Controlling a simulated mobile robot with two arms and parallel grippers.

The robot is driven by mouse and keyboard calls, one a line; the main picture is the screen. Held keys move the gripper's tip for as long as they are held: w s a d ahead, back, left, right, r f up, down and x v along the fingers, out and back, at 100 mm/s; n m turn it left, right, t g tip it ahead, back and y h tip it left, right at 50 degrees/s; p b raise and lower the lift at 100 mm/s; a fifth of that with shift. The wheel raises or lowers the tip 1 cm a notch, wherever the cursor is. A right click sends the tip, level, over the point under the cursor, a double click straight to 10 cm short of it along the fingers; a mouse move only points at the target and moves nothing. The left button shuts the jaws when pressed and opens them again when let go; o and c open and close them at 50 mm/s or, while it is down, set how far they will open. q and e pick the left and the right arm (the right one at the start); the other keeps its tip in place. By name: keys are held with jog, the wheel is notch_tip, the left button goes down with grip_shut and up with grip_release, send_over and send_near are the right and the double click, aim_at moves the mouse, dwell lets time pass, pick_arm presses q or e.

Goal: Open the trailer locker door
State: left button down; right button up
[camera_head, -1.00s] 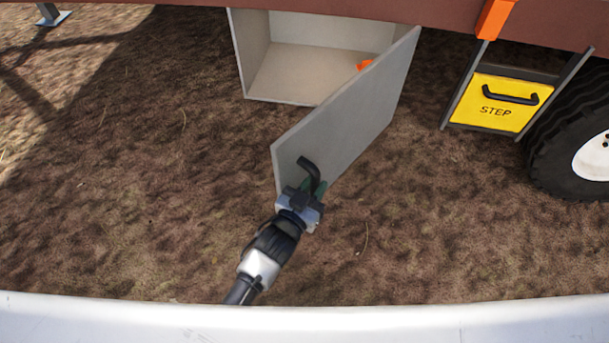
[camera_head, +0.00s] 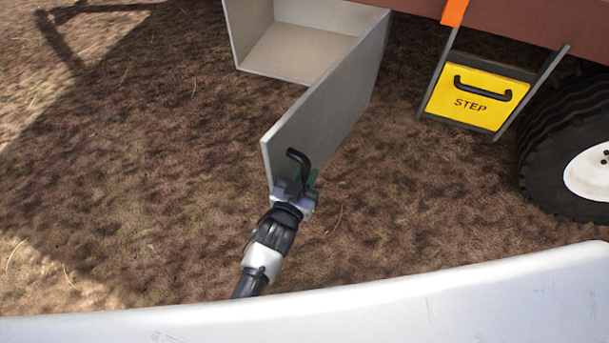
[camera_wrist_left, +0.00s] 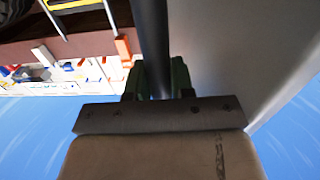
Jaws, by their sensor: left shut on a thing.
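The grey locker door (camera_head: 335,105) stands swung out from the locker box (camera_head: 300,47) under the trailer, hinged on its right side. The box's front is open and its pale floor shows; part of the inside is hidden behind the door. My left gripper (camera_head: 298,182) is shut on the black door handle (camera_head: 297,157) near the door's free edge. In the left wrist view the dark handle bar (camera_wrist_left: 152,45) runs between the green fingers (camera_wrist_left: 157,80), with the door's grey face (camera_wrist_left: 235,60) to the right. My right gripper is not in view.
A yellow step panel (camera_head: 476,98) with a black handle hangs right of the door, beside a large wheel (camera_head: 570,150). The brown trailer edge (camera_head: 520,22) runs above. Bare ground (camera_head: 150,170) is clear to the left. A white surface (camera_head: 350,310) crosses the bottom.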

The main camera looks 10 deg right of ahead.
pick_arm(q)
jog(key=shift+w+r, duration=0.1)
jog(key=shift+r, duration=0.1)
jog(key=c, duration=1)
grip_release()
jog(key=shift+f, duration=0.1)
jog(key=v, duration=1)
jog(key=shift+s+a+p, duration=0.2)
jog(key=shift+s+p, duration=0.15)
jog(key=shift+p, duration=0.05)
